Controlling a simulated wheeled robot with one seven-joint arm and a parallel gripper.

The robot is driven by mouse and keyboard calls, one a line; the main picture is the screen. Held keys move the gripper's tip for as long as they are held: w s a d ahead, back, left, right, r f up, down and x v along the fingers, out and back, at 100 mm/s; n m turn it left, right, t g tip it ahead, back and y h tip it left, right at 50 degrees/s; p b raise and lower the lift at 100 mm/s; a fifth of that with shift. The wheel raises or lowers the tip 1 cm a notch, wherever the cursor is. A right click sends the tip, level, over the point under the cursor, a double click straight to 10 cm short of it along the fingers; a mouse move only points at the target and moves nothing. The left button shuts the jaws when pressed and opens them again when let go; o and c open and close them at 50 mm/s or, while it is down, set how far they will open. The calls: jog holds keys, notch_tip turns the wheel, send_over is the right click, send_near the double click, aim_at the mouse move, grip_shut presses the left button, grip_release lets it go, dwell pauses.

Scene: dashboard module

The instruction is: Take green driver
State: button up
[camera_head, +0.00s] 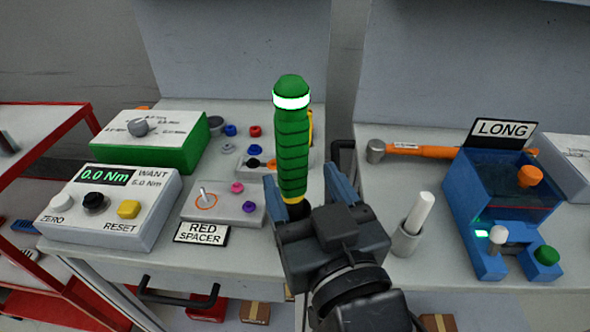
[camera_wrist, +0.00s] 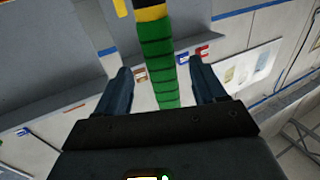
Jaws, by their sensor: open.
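The green driver (camera_head: 292,140) stands upright in the head view, with a dark ribbed green handle, a white band near its rounded top and a yellow collar at its lower end. My gripper (camera_head: 305,188) is open, with one blue finger on each side of the driver's lower part. In the wrist view the green driver (camera_wrist: 160,70) runs between the two fingers of my gripper (camera_wrist: 160,85), with visible gaps on both sides. Its yellow and black end shows at the top there. What holds the driver up is hidden behind my gripper.
A torque display box (camera_head: 110,205) and a green-sided box (camera_head: 150,140) stand at left. A small panel labelled RED SPACER (camera_head: 222,205) is left of my gripper. A white cylinder in a holder (camera_head: 408,238), an orange-handled hammer (camera_head: 430,151) and a blue LONG fixture (camera_head: 500,205) are at right.

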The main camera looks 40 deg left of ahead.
jog(key=p+x, duration=0.1)
jog(key=x, duration=0.6)
jog(key=shift+r, duration=0.1)
grip_shut()
dwell(0.6)
